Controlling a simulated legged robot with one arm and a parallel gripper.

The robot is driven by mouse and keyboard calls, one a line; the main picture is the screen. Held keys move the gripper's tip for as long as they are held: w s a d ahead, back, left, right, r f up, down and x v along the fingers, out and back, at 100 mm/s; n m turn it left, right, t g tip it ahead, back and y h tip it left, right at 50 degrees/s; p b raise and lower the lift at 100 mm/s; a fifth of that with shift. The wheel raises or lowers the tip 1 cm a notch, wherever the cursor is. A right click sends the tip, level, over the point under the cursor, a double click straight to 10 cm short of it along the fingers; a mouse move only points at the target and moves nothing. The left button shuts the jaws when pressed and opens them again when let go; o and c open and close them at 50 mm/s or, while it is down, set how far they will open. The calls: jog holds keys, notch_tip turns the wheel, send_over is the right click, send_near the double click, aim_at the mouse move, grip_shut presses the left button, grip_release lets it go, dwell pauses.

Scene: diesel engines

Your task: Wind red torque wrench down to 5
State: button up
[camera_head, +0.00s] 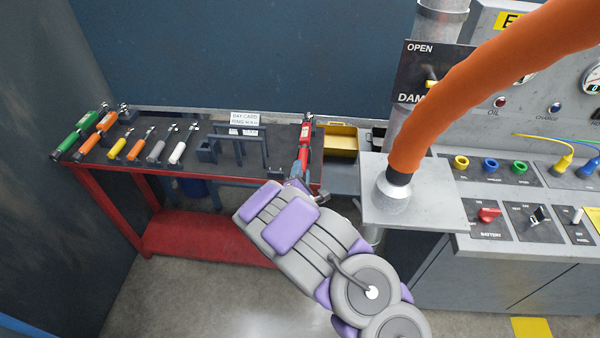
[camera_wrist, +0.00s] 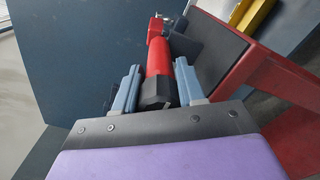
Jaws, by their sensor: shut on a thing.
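The red torque wrench (camera_head: 305,138) lies at the right end of the red bench, its head toward the back. In the wrist view the red torque wrench (camera_wrist: 159,60) runs away from me, with its dark faceted end nearest. My gripper (camera_wrist: 158,82) has one blue-grey finger on each side of that near end and is shut on it. In the head view my gripper (camera_head: 299,178) is at the bench's front edge, partly hidden by my arm. The scale and its reading are too small to make out.
The red bench (camera_head: 122,160) also holds a green tool (camera_head: 78,138), an orange tool (camera_head: 98,132), several smaller tools, a dark rack (camera_head: 240,148) and a card sign (camera_head: 246,118). A yellow tray (camera_head: 341,140) is right of the wrench. An orange hose (camera_head: 420,110) and a control panel stand further right.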

dwell(0.9)
jog(key=o, duration=1.1)
jog(key=shift+c, duration=0.2)
jog(key=shift+s, duration=0.1)
jog(key=s+p, duration=0.3)
jog(key=s, duration=1.4)
jog(key=shift+a, duration=0.3)
